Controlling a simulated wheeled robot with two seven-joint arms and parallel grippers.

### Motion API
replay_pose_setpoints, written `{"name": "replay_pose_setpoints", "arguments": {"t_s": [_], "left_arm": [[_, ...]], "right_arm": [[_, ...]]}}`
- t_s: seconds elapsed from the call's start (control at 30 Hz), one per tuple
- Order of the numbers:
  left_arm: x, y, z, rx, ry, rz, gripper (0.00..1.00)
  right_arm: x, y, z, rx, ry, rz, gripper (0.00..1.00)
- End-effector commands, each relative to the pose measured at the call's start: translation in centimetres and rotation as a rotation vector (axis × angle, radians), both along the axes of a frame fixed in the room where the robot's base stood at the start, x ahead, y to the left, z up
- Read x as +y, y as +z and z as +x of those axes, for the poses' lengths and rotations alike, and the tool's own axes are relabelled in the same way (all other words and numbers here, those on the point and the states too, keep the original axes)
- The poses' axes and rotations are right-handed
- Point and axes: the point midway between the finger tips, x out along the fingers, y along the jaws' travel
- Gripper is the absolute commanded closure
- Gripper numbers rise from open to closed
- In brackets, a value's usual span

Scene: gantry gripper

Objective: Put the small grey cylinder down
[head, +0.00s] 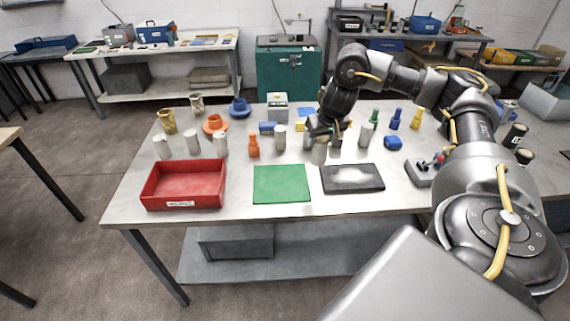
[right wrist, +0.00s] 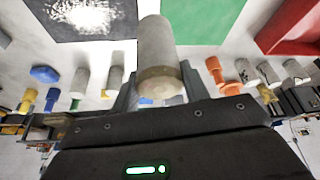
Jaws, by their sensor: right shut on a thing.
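My right gripper (head: 321,134) is shut on a grey cylinder (head: 319,152), which is upright over the table just behind the gap between the green mat (head: 282,184) and the dark pad (head: 352,187). In the right wrist view the cylinder (right wrist: 158,48) stands between the two fingers (right wrist: 158,88). I cannot tell whether its lower end touches the table. The dark pad has a whitish patch in its middle. My left gripper is not in view.
A red tray (head: 183,203) lies at the left front. Other grey cylinders (head: 280,138) and (head: 366,134) stand at either side, with several more at the left. An orange piece (head: 253,146) and a blue block (head: 392,143) are close by. The green mat is bare.

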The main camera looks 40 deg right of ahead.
Motion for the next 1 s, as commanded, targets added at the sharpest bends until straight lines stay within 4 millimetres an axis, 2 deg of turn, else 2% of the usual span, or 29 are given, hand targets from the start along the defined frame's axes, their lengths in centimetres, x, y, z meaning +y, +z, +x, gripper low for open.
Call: {"name": "replay_pose_setpoints", "arguments": {"t_s": [0.03,0.2,0.4,0.6,0.87,1.0], "left_arm": [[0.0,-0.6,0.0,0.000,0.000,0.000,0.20],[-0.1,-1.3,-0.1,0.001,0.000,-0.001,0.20],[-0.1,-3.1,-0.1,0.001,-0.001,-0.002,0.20],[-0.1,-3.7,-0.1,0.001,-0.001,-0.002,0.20],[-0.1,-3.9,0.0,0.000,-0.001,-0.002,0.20],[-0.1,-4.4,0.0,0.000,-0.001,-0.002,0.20]], "right_arm": [[0.5,-1.0,1.3,0.000,0.002,0.002,0.92],[1.8,-2.9,5.5,0.001,0.000,0.004,0.92],[2.5,-6.6,8.6,0.001,-0.002,0.003,0.92],[2.9,-8.0,10.1,-0.001,-0.001,0.001,0.92],[3.1,-8.5,10.5,-0.001,0.002,0.000,0.92],[3.2,-10.2,10.7,0.003,0.001,0.001,0.92]]}}
